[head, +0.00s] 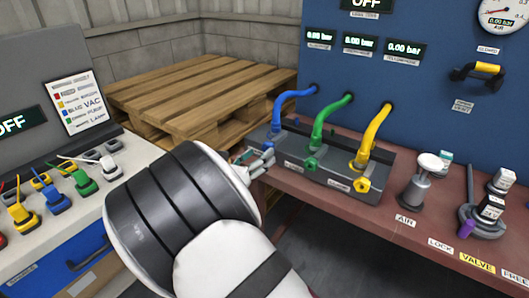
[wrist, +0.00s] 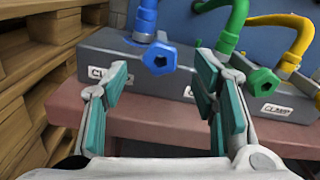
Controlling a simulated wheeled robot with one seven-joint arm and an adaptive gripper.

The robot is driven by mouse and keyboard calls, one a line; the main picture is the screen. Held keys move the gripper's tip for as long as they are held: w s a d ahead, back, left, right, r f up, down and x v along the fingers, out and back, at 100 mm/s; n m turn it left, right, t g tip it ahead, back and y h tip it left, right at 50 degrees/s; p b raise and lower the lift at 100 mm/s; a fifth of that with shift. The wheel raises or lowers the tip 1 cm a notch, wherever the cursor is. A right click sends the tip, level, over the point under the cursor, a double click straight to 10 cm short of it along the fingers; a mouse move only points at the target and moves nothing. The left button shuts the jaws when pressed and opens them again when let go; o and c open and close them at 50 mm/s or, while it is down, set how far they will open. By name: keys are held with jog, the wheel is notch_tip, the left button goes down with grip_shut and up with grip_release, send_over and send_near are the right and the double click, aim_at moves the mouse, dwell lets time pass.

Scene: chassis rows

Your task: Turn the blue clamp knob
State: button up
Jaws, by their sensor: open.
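The blue clamp knob (wrist: 160,58) shows in the wrist view, on the front of the grey clamp block (wrist: 105,52) below a blue hose (wrist: 147,18). My gripper (wrist: 163,95) is open and empty. Its two teal-padded fingers stand left and right of the knob in the picture, and the knob appears beyond them, apart from the pads. In the head view my gripper (head: 255,163) is at the left end of the grey block (head: 330,178). My arm and gripper hide the blue knob there.
A green knob (wrist: 262,80) and a yellow knob (head: 364,185) sit right of the blue one. A white-topped air valve (head: 429,163) stands on the red bench (head: 390,215). Wooden pallets (head: 195,90) are behind left. A connector panel (head: 60,190) stands at left.

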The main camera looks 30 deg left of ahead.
aim_at(266, 149)
jog(key=shift+w+d, duration=0.15)
jog(key=shift+w, duration=1.6)
jog(key=c, duration=1.2)
jog(key=shift+o, duration=0.2)
